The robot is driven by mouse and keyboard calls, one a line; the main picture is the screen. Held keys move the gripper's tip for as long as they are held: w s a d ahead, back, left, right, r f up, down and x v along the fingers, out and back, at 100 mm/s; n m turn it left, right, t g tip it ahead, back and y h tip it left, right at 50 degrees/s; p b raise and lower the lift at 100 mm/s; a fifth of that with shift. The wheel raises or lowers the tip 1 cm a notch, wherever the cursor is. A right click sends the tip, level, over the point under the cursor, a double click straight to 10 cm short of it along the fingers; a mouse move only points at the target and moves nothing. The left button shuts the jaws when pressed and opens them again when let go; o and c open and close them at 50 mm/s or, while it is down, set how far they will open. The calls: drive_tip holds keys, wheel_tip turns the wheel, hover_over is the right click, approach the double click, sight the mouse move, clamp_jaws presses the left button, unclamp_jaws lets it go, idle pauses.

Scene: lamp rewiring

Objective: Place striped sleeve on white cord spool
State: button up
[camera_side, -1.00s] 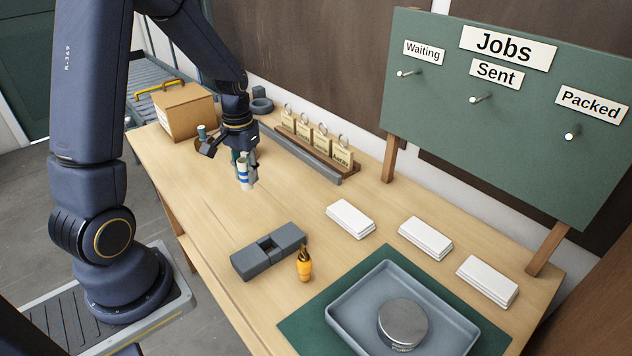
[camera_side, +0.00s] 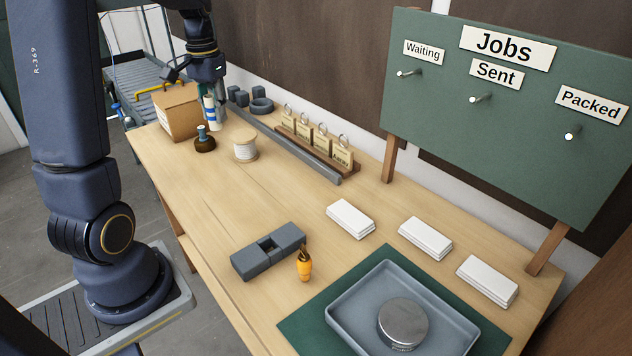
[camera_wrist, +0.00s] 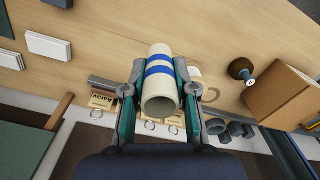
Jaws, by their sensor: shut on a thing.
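The striped sleeve (camera_wrist: 160,85), a cream tube with blue bands, is held upright between the fingers of my gripper (camera_wrist: 160,92) in the wrist view. In the side view the sleeve (camera_side: 209,112) hangs below my gripper (camera_side: 210,92), in front of the cardboard box's right side. The white cord spool (camera_side: 245,147) stands on the table to the right of and below the sleeve in the side view, apart from it. In the wrist view the spool (camera_wrist: 208,93) is partly hidden behind my right finger.
A dark-based bottle-like item (camera_side: 204,143) stands beside the spool. The cardboard box (camera_side: 180,110) is close to my gripper. A rack of tags (camera_side: 316,143) and a grey rail (camera_side: 300,160) lie to the right.

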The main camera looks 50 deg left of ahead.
drive_tip(key=a+n, duration=0.1)
drive_tip(key=a, duration=0.5)
approach(235, 137)
drive_tip(key=shift+s+d+f, duration=0.35)
drive_tip(key=shift+s+f, duration=0.05)
drive_tip(key=shift+w+a+f, duration=0.2)
drive_tip(key=shift+w+f, duration=0.1)
drive_tip(key=shift+f, duration=0.1)
drive_tip(key=shift+w+a+f, duration=0.15)
drive_tip(key=shift+f, duration=1.6)
drive_tip(key=o, duration=0.8)
drive_tip(key=shift+f, duration=0.15)
drive_tip(key=shift+c, duration=0.2)
